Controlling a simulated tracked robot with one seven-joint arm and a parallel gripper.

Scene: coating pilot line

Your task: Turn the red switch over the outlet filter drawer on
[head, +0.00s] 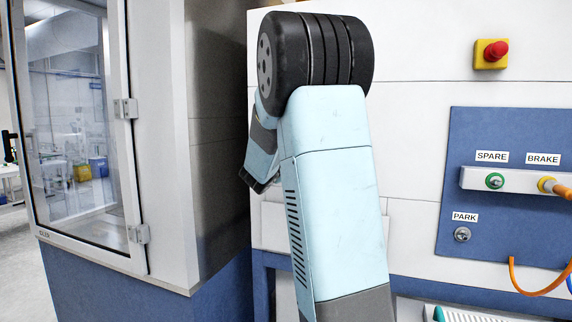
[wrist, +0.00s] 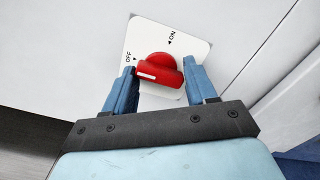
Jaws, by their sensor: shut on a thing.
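The red switch (wrist: 163,70) shows in the wrist view on a white plate (wrist: 192,44) marked OFF at the left and ON at the upper right. Its bar lies roughly across the picture, with its white mark at the left end, nearer the OFF label. My gripper (wrist: 160,68) has one blue finger on each side of the switch and is shut on it. In the head view my arm covers the area; the switch and fingertips are hidden there. I cannot make out the outlet filter drawer for certain.
In the head view a glazed cabinet (head: 75,130) stands left of my arm. To the right are a red stop button (head: 495,51) on yellow and a blue panel (head: 480,125) with SPARE, BRAKE and PARK labels. An orange cable (head: 535,291) hangs at the lower right.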

